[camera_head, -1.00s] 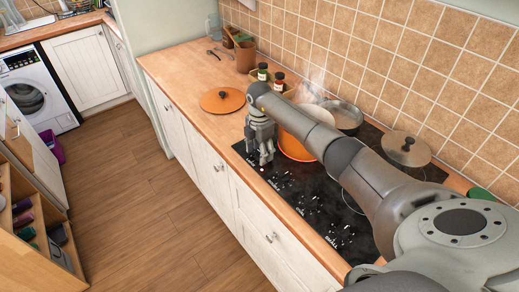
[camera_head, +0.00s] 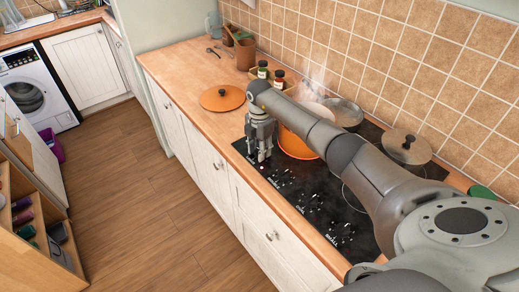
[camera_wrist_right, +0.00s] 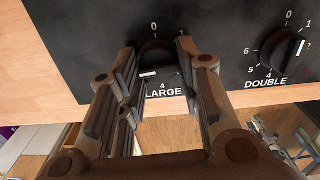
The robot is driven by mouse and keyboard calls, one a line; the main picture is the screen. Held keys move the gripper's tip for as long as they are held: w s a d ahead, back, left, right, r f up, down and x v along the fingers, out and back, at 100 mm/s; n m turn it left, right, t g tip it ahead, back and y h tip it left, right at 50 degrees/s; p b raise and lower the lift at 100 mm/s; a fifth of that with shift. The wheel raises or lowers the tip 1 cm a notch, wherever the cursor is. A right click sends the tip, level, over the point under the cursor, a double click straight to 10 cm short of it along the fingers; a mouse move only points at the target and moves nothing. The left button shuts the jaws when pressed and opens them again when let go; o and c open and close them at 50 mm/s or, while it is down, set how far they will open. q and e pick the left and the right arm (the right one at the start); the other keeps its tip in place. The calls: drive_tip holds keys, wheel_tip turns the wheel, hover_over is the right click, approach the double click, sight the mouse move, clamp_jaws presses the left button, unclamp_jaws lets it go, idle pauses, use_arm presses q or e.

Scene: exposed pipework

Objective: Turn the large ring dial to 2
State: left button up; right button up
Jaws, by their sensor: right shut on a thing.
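My right gripper (camera_head: 261,158) is at the front left edge of the black hob (camera_head: 318,212). In the right wrist view my right gripper (camera_wrist_right: 160,58) has its fingers on both sides of the dark LARGE dial (camera_wrist_right: 156,54) and is shut on it. A white mark shows on the dial's lower side, near the printed 4. The printed 0 and 1 show above; the fingers hide the other numbers, including 2. My left gripper is not in view.
The DOUBLE dial (camera_wrist_right: 283,48) sits to the right. An orange pot (camera_head: 296,146) stands behind my gripper, with steam rising nearby. An orange lid (camera_head: 222,98) lies on the wooden counter (camera_head: 190,72). A grey lid (camera_head: 407,146) is at the hob's far right.

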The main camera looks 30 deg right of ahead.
drive_tip(key=n+b, duration=0.2)
drive_tip(key=n, duration=0.2)
drive_tip(key=n+b, duration=0.2)
drive_tip(key=n, duration=0.2)
drive_tip(key=shift+s+d+n+b, duration=0.1)
drive_tip(key=shift+n+b, duration=0.2)
drive_tip(key=shift+n, duration=0.1)
drive_tip(key=n+b, duration=0.2)
drive_tip(key=n, duration=0.2)
drive_tip(key=n+b, duration=0.1)
drive_tip(key=n, duration=0.3)
drive_tip(key=shift+d+b, duration=0.15)
drive_tip(key=shift+b, duration=0.25)
drive_tip(key=n+b, duration=0.1)
drive_tip(key=n, duration=0.3)
drive_tip(key=shift+n+b, duration=0.3)
drive_tip(key=n+b, duration=0.1)
drive_tip(key=n, duration=0.3)
drive_tip(key=shift+d+n, duration=0.1)
drive_tip(key=shift+n, duration=0.2)
drive_tip(key=n+b, duration=0.1)
drive_tip(key=n, duration=0.7)
drive_tip(key=shift+w+r+n+b, duration=0.1)
drive_tip(key=shift+w+n+b, duration=0.1)
drive_tip(key=shift+n+b, duration=0.15)
